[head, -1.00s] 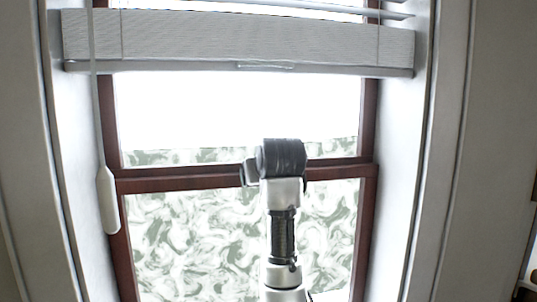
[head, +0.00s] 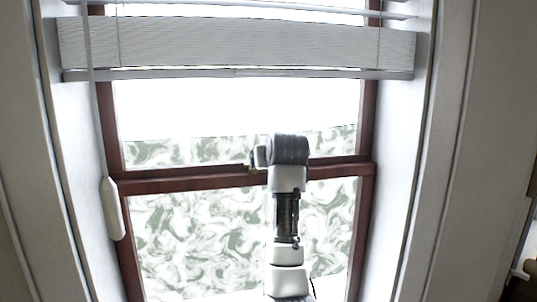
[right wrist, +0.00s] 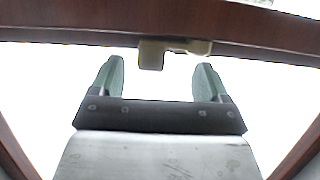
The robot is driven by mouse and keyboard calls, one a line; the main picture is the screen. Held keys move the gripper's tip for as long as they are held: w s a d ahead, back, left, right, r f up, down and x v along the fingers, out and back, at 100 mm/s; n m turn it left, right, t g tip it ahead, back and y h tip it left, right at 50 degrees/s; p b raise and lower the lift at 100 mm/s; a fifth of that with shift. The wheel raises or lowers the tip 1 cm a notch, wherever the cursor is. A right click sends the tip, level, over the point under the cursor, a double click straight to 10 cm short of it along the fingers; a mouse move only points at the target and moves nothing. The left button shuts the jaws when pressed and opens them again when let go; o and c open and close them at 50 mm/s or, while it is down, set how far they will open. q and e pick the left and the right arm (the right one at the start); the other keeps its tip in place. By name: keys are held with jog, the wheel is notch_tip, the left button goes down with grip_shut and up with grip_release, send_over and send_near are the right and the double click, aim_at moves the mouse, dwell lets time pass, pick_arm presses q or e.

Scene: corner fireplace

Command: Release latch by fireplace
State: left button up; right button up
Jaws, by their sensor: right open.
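The window latch (right wrist: 151,55) is a small beige piece on the underside of the dark red-brown window rail (right wrist: 80,30) in the right wrist view. My right gripper (right wrist: 160,62) is open below the rail, with two greenish fingers. The latch's lower end shows between the fingertips, nearer the left one; no contact with either finger is visible, and the depth gap cannot be told. In the head view my right arm stands upright before the middle rail (head: 190,183), and its wrist hides the fingers. My left gripper is not in view.
A partly raised grey blind (head: 240,45) spans the window's top. Its white cord weight (head: 113,208) hangs at the left. White side walls (head: 407,150) frame the window recess. The lower pane (head: 190,240) has a swirled pattern.

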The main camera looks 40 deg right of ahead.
jog(key=shift+w+f, duration=0.1)
jog(key=shift+w, duration=0.1)
jog(key=shift+c, duration=0.2)
jog(key=c, duration=0.9)
jog(key=shift+h, duration=0.3)
jog(key=shift+w+a+m+g+h, duration=0.1)
jog(key=shift+a+m+g+h, duration=0.8)
jog(key=shift+m+g, duration=2.05)
jog(key=shift+w+a+m+g+h, duration=0.15)
jog(key=shift+a+m+g+h, duration=0.7)
jog(key=shift+m+g, duration=2.1)
jog(key=shift+w+a+m+g+h, duration=0.1)
jog(key=shift+a+m+g+h, duration=0.75)
jog(key=shift+m+g, duration=2.1)
jog(key=shift+w+a+m+g+y, duration=0.1)
jog(key=shift+a+m+g+y, duration=0.05)
jog(key=shift+m+g+y, duration=0.15)
